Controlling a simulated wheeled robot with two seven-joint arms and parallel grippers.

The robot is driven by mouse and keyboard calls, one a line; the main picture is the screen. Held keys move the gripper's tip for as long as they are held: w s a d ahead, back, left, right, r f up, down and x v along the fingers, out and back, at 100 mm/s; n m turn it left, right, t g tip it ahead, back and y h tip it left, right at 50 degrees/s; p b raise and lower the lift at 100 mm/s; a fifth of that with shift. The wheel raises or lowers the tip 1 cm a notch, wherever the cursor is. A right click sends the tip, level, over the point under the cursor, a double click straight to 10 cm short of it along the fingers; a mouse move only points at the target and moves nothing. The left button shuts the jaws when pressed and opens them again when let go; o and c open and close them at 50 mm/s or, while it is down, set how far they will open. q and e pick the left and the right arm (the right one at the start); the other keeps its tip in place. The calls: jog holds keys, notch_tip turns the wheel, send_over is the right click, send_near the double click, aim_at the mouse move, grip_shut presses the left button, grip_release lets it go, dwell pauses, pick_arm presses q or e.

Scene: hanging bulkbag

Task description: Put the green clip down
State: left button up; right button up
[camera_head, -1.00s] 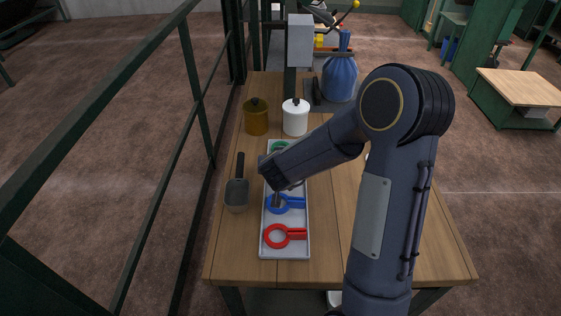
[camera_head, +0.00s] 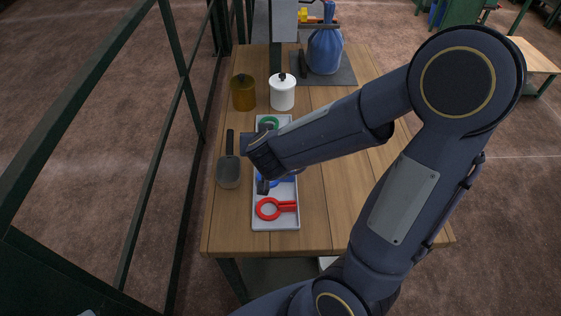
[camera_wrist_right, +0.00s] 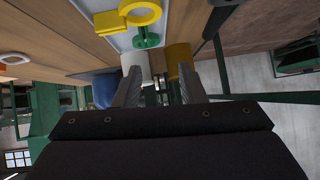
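The green clip (camera_head: 268,122) lies at the far end of the grey tray (camera_head: 275,225), its rear part hidden by my right arm in the head view. It also shows in the right wrist view (camera_wrist_right: 146,38), beside the yellow clip (camera_wrist_right: 141,12). My right gripper (camera_wrist_right: 158,80) has its fingers apart with nothing held between them; the green clip is clear of the fingers. In the head view my right arm covers the tray's middle and hides the yellow clip. My left gripper is not in view.
The blue clip (camera_head: 286,179) and red clip (camera_head: 270,209) lie in the near part of the tray. A scoop (camera_head: 229,172) lies to its left. A brown canister (camera_head: 243,95) and white canister (camera_head: 282,95) stand behind it. A blue bag (camera_head: 325,52) is at the back.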

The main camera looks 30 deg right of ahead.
jog(key=s+a+r+n+t+y, duration=0.1)
jog(key=s+a+r+n+y, duration=0.2)
jog(key=s+a+r+y, duration=0.5)
jog(key=s+d+f+g, duration=0.1)
jog(key=s+g, duration=0.1)
jog(key=s, duration=0.5)
jog(key=s+d+f+n+g, duration=0.1)
jog(key=s+f+g, duration=0.1)
jog(key=s, duration=0.4)
jog(key=shift+s+d+f+g, duration=0.15)
jog(key=shift+s+f+g, duration=0.1)
jog(key=shift+s+g, duration=0.2)
notch_tip(320, 180, up, 2)
jog(key=shift+r+n+p, duration=0.15)
jog(key=shift+n+p, duration=0.15)
jog(key=shift+p, duration=0.8)
